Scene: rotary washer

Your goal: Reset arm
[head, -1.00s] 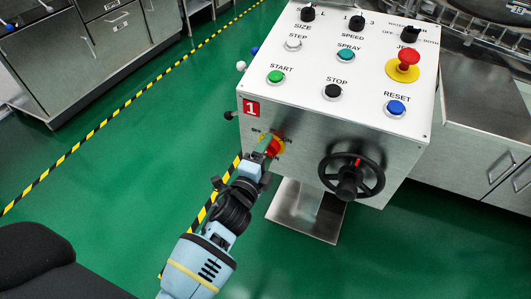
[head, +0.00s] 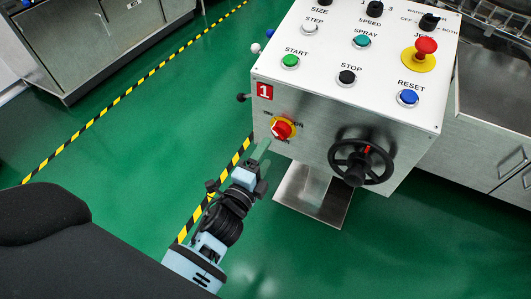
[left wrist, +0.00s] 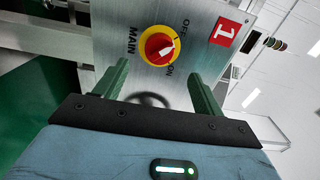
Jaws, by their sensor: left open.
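My left gripper (head: 262,162) is open and empty, below and a little left of the red main switch (head: 282,130) on the front of the control box (head: 318,122). In the left wrist view the left gripper's green fingers (left wrist: 160,85) stand wide apart. The main switch (left wrist: 159,46), a red knob on a yellow disc labelled MAIN, OFF and ON, shows beyond them, apart from the fingers. Its white pointer is turned toward the ON side. My right gripper is not in view.
A black handwheel (head: 361,163) sticks out of the box front to the right. The white top panel (head: 380,70) carries buttons and a red stop knob (head: 426,47). Steel cabinets (head: 75,40) stand at the far left. The green floor (head: 150,130) between is clear.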

